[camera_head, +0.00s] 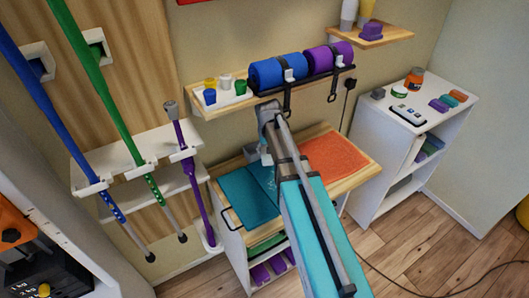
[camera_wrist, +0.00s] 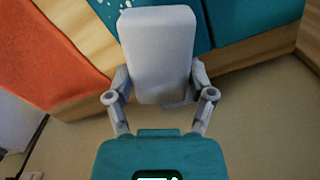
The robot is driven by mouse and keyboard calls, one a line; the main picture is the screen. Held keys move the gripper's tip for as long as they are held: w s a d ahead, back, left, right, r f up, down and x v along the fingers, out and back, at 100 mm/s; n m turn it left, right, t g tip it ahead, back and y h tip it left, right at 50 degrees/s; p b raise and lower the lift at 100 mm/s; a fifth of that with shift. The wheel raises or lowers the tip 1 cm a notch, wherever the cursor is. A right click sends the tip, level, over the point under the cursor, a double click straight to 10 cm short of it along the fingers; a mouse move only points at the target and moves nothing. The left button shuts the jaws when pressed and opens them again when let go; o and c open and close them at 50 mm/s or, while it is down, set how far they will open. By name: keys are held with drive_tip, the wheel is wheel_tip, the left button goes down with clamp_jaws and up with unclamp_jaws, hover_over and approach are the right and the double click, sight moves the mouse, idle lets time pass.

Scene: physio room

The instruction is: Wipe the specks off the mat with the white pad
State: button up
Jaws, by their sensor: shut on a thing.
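The white pad (camera_wrist: 158,50) stands between the fingers of my gripper (camera_wrist: 160,80), which is shut on it. The teal mat (camera_head: 245,196) lies on the left part of a wood-topped cabinet, partly hidden by my arm. In the wrist view the teal mat (camera_wrist: 245,18) lies beyond the pad, with white specks near the top edge, partly hidden by the pad. In the head view my gripper (camera_head: 262,154) is over the back of the mat. I cannot tell whether the pad touches the mat.
An orange mat (camera_head: 334,158) lies on the right of the same top. A wall shelf (camera_head: 222,105) with cups and blue and purple rolls is behind the arm. Sticks hang in a rack at left. A white shelf unit (camera_head: 385,150) with small items stands at right.

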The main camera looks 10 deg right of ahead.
sight(272, 177)
drive_tip(key=shift+f, duration=0.15)
drive_tip(key=shift+f+b, duration=2.85)
drive_tip(key=shift+b, duration=0.15)
drive_tip(key=shift+f+b, duration=1)
drive_tip(key=shift+s, duration=0.15)
drive_tip(key=shift+s+d+r, duration=0.1)
drive_tip(key=shift+s+d, duration=0.2)
drive_tip(key=shift+s, duration=0.5)
drive_tip(key=shift+s+d+r, duration=0.1)
drive_tip(key=shift+s+d, duration=0.15)
drive_tip(key=shift+s, duration=0.55)
drive_tip(key=shift+f, duration=0.1)
drive_tip(key=shift+s, duration=0.1)
drive_tip(key=shift+s+d+f, duration=0.1)
drive_tip(key=shift+s+d, duration=0.2)
drive_tip(key=shift+s, duration=0.55)
drive_tip(key=shift+s+d+f, duration=0.1)
drive_tip(key=shift+s+d, duration=0.15)
drive_tip(key=shift+s, duration=0.6)
drive_tip(key=shift+s, duration=0.1)
